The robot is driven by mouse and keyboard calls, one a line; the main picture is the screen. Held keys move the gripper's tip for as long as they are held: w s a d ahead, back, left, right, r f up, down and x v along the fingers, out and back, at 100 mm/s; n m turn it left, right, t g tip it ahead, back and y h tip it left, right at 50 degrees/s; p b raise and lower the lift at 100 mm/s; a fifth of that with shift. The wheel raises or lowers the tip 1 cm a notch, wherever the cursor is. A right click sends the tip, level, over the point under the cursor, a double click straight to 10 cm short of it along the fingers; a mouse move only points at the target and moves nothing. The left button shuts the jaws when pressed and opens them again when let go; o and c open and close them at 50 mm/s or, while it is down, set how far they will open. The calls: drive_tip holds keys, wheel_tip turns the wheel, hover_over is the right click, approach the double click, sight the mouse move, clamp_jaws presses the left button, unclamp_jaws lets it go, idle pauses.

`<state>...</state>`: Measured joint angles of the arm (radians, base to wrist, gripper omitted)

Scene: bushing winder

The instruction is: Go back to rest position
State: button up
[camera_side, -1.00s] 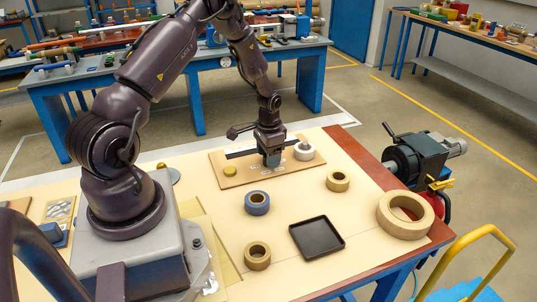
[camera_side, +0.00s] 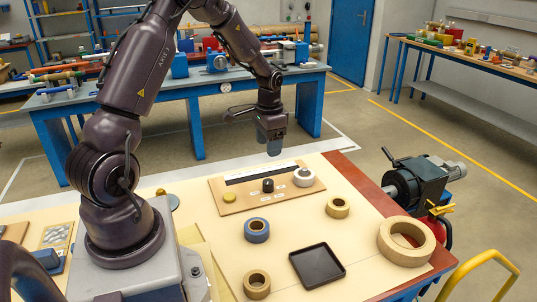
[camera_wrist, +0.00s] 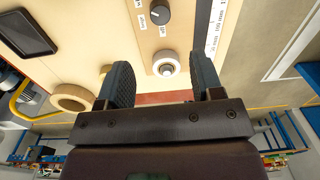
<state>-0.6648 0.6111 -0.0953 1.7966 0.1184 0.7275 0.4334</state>
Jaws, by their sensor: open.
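My gripper (camera_side: 272,143) hangs in the air above the back edge of the table, clear of the wooden board (camera_side: 236,206). In the wrist view its two dark fingers (camera_wrist: 163,82) are apart with nothing between them.
A blue tape roll (camera_side: 256,230), tan rolls (camera_side: 338,208) and (camera_side: 257,284), a large tan ring (camera_side: 406,241) and a black tray (camera_side: 317,266) lie on the table. A dark motor unit (camera_side: 420,182) stands at the right edge. Air around my gripper is free.

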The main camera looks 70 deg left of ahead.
drive_tip(key=shift+r, duration=0.15)
drive_tip(key=s+d+r+t, duration=0.2)
drive_tip(key=s+d+r, duration=0.5)
drive_tip(key=d+r, duration=0.3)
drive_tip(key=s+d+r+t, duration=0.3)
drive_tip(key=s+d+r, duration=0.5)
drive_tip(key=d, duration=0.5)
wheel_tip(320, 180, up, 2)
drive_tip(key=shift+d+r+m+t, duration=0.15)
drive_tip(key=shift+d+m+t, duration=0.15)
drive_tip(key=shift+m, duration=0.1)
idle(0.5)
